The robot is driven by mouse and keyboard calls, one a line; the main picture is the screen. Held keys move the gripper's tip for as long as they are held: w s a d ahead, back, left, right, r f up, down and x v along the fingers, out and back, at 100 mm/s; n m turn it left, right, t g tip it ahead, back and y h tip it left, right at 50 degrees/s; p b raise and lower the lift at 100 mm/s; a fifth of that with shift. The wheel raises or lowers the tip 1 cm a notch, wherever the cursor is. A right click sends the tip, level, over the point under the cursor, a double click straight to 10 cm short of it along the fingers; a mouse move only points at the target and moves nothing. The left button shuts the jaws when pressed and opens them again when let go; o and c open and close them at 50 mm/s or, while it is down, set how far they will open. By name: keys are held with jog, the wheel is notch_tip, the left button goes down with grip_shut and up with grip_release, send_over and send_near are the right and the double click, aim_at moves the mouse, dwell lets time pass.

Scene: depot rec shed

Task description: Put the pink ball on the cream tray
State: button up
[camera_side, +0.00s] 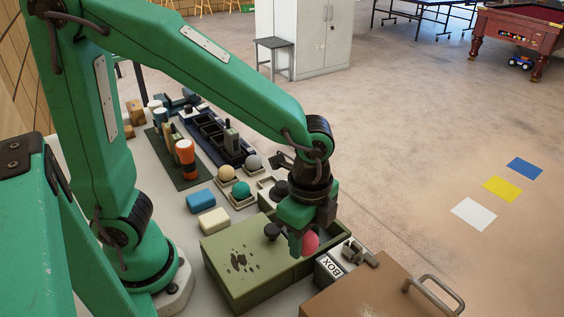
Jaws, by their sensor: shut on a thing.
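The pink ball (311,243) shows low between the fingers of my gripper (306,236). My gripper points down and is shut on it, over the open part of the green box (240,262) or just inside it; I cannot tell the height. Part of the ball is hidden by a finger. Small pale square trays stand behind the box. One tray (268,183), partly hidden behind my wrist, looks cream, and I cannot see clearly whether it is empty.
A yellow ball (226,173), teal ball (241,189) and grey ball (254,161) sit on small trays. Blue (201,200) and cream (213,221) blocks lie left of them. An orange-and-black cylinder (185,158) stands farther back. A brown case (365,290) is at front right.

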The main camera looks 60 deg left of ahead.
jog(key=w+a+n, duration=0.4)
jog(key=a, duration=0.5)
jog(key=w+a+n, duration=0.3)
jog(key=w+a, duration=0.2)
jog(key=a, duration=0.5)
jog(key=shift+a+r+n, duration=0.2)
jog(key=shift+r+n, duration=0.15)
jog(key=shift+n, duration=0.05)
jog(key=shift+w+a, duration=0.1)
jog(key=a+f, duration=0.2)
jog(key=a, duration=0.1)
jog(key=w+a+f, duration=0.1)
jog(key=a+f, duration=0.1)
jog(key=a, duration=0.2)
jog(key=w+a+f, duration=0.1)
jog(key=a+f, duration=0.2)
jog(key=a, duration=0.1)
jog(key=shift+w+a, duration=0.1)
jog(key=shift+f, duration=0.1)
jog(key=shift+f, duration=1.9)
jog(key=shift+f, duration=0.55)
